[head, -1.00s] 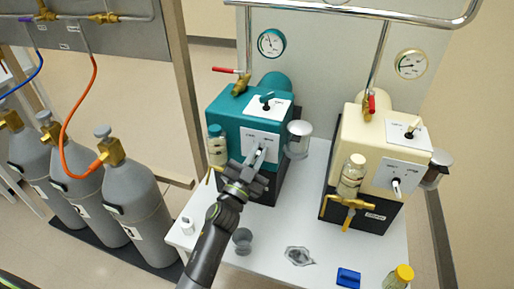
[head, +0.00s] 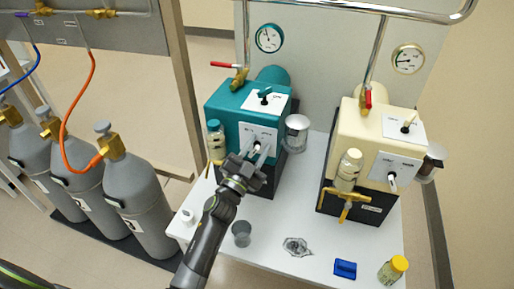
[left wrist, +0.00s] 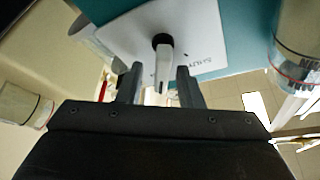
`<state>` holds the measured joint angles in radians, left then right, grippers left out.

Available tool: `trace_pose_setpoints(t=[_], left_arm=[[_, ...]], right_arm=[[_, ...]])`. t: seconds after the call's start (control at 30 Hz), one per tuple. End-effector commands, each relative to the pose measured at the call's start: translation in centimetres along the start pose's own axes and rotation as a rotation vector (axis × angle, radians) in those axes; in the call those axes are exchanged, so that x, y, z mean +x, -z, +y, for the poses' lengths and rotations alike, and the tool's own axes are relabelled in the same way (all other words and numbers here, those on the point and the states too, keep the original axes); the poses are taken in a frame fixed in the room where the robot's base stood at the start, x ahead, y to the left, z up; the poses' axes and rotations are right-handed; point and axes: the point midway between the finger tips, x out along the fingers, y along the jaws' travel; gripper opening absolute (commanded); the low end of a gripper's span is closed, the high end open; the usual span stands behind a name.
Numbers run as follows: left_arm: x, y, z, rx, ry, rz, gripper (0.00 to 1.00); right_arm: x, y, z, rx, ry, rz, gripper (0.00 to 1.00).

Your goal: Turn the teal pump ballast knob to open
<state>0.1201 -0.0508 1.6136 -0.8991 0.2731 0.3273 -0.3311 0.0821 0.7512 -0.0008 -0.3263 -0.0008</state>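The teal pump (head: 225,104) stands at the back left of the white bench. Its front has a white plate (head: 246,131) with a small knob (head: 257,146). In the left wrist view the knob (left wrist: 163,62) has a black hub and a pale lever pointing down in the picture. "SHUT" is printed on the plate at its right. My left gripper (head: 258,155) is in front of this plate. In the left wrist view its two fingers (left wrist: 159,85) are apart, with the lever showing between them; contact is not visible. My right gripper is not in view.
A second switch (head: 264,97) sits on the teal pump's top. A cream pump (head: 361,125) stands to the right. Grey cylinders stand left.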

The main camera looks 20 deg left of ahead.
Motion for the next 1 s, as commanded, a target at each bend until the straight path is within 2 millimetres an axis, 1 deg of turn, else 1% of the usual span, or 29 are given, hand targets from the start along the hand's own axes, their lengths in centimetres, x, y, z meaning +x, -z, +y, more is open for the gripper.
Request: trace_pose_setpoints(t=[0.27,0.37,0.43,0.57,0.83,1.0], left_arm=[[-0.1,0.0,0.0,-0.002,0.0,-0.001,0.33],[-0.8,0.0,0.0,-0.002,0.001,-0.002,0.33],[-1.7,-0.1,0.0,-0.003,0.0,-0.003,0.33],[-4.2,-0.2,0.0,-0.002,0.0,-0.005,0.33],[-10.3,-0.2,0.1,-0.001,-0.001,-0.005,0.33],[-13.8,-0.2,0.1,-0.001,-0.001,-0.004,0.33]], right_arm=[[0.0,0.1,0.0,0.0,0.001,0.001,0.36],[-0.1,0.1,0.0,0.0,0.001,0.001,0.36],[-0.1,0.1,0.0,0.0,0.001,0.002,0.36],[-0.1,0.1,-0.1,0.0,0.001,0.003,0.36],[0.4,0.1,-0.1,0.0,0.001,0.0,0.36],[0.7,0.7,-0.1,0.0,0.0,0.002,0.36]])
